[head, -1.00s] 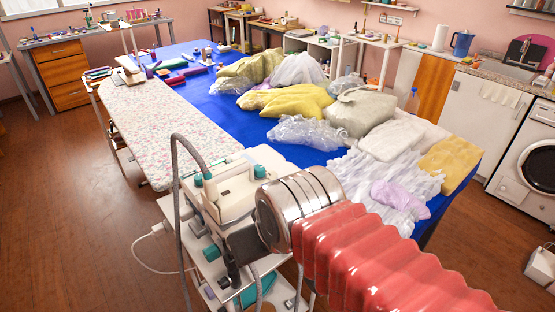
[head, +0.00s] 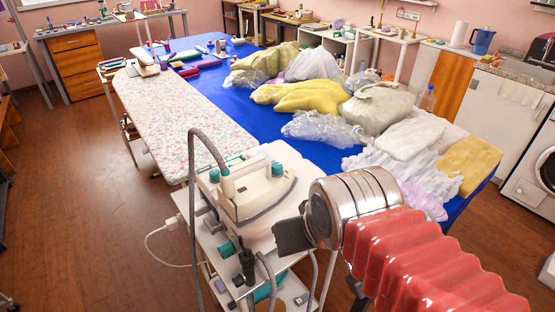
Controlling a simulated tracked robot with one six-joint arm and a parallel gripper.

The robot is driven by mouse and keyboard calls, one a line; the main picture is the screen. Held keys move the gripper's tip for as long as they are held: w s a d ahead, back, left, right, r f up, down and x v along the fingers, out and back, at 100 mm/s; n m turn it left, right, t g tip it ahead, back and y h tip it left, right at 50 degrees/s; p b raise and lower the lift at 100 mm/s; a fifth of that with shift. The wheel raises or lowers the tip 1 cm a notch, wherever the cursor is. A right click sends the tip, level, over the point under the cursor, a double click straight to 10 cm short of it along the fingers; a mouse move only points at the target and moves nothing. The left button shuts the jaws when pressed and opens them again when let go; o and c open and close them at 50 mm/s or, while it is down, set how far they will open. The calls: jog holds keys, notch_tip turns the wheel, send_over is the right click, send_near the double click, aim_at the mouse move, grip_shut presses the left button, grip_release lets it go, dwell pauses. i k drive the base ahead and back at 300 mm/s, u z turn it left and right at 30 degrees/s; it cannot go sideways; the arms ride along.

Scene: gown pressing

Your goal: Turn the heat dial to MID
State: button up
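A cream steam station with an iron (head: 250,200) on it stands on a white trolley (head: 205,262). Teal knobs show on it: one on the front side (head: 230,248), others near the top (head: 277,169). I cannot tell which is the heat dial, and no MID mark or dial setting is readable. My gripper (head: 292,238), a dark block beyond my silver cuff and red sleeve, is just right of the station's front. Its fingers are seen from behind and partly hidden, so I cannot tell if they are open or whether it touches the station.
A grey hose (head: 191,190) arches up at the station's left. A floral ironing board (head: 180,115) lies behind it. A blue-covered table (head: 235,100) with yellow, grey and white bundles stands behind and right. Wooden floor (head: 90,190) is open at left.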

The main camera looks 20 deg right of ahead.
aim_at(276, 168)
jog(key=k, duration=1.7)
jog(key=u, duration=0.4)
jog(key=i, duration=1.7)
